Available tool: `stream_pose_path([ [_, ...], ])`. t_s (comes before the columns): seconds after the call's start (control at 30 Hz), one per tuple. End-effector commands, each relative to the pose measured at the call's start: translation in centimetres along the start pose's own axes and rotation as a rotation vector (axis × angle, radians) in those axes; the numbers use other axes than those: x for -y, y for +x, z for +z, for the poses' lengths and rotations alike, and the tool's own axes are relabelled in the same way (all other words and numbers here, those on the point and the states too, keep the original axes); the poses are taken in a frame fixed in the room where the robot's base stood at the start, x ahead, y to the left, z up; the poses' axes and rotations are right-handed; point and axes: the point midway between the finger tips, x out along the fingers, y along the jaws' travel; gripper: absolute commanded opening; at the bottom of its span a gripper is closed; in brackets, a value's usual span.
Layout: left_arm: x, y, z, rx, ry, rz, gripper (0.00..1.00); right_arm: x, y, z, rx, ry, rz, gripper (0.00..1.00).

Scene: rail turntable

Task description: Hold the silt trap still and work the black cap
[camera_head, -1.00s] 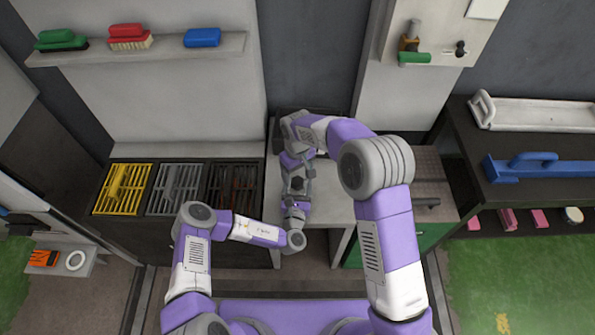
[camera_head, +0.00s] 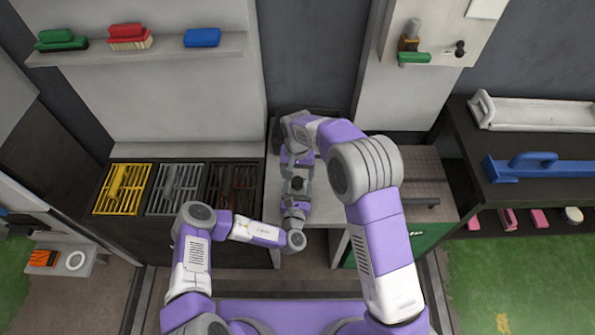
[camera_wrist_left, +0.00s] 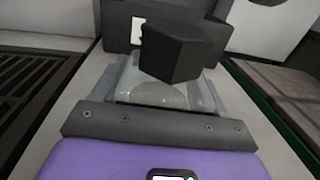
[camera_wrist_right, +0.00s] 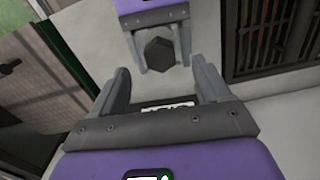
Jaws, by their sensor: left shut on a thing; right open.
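The black cap (camera_head: 297,184) is a faceted dark block on top of the silt trap. In the left wrist view the cap (camera_wrist_left: 178,50) hides part of the translucent grey silt trap (camera_wrist_left: 150,92). My left gripper (camera_wrist_left: 165,80) is shut on the trap, one grey finger on each side. In the right wrist view the cap (camera_wrist_right: 160,53) shows in line with the gap between the fingers of my right gripper (camera_wrist_right: 161,68). The right gripper is open, with clear space between each finger and the cap. The trap's lower part is hidden.
The trap stands on a pale worktop (camera_head: 333,205). A dark box (camera_wrist_left: 115,25) with a white label stands behind it. Yellow, grey and rusty grates (camera_head: 123,188) lie to the left.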

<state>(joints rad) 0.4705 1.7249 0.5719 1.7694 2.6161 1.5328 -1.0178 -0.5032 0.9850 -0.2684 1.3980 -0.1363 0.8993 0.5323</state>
Motion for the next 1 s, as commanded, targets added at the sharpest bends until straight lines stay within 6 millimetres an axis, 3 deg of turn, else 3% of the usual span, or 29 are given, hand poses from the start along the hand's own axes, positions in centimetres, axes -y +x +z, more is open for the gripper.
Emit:
stream_pose_path([
  [0.7,0.0,0.0,-0.1,-0.002,0.001,0.000,0.18,0.0,3.7,0.0,0.001,-0.003,0.001,0.77],
  [1.0,0.0,0.0,-0.1,-0.002,0.001,0.000,0.18,0.1,4.0,0.0,0.000,-0.003,0.000,0.77],
])
